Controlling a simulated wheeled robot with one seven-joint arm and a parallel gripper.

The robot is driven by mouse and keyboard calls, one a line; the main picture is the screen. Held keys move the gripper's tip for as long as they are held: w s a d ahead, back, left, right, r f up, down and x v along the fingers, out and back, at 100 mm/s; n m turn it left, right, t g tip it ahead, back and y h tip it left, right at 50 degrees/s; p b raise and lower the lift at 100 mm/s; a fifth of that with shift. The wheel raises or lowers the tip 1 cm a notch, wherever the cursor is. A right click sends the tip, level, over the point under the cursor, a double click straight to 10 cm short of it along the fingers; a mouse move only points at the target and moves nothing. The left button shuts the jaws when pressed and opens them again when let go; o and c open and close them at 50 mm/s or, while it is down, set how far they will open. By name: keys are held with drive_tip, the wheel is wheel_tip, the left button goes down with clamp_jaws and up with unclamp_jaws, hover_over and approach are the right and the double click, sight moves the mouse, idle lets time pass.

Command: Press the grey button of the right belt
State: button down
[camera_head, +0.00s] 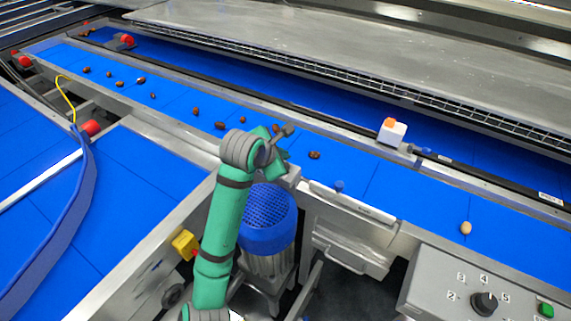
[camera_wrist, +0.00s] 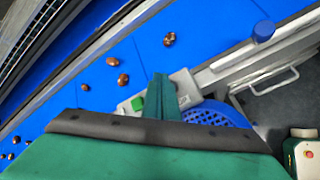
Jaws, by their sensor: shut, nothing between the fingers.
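A small grey button box (camera_wrist: 185,82) sits at the edge of the right belt (camera_head: 380,190) in the wrist view. A green button (camera_wrist: 138,103) shows on its left part. My gripper (camera_wrist: 160,78) is shut and empty, with its fingers over the middle of the box, right of the green button. They hide part of the box face; a grey button cannot be made out clearly, and touching or apart cannot be told. In the head view my gripper (camera_head: 281,152) is at the belt's near edge, largely covering the box (camera_head: 291,174).
Several brown dates (camera_head: 314,155) lie on the right belt, with a paler one (camera_head: 466,228) at right. A white sensor block (camera_head: 393,131) stands at its far side. A blue perforated motor cover (camera_head: 268,222) is below. A knob panel (camera_head: 440,285) is lower right.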

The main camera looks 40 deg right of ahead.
wheel_tip(320, 180, up, 5)
drive_tip(key=shift+f, duration=0.2)
idle(0.3)
idle(0.8)
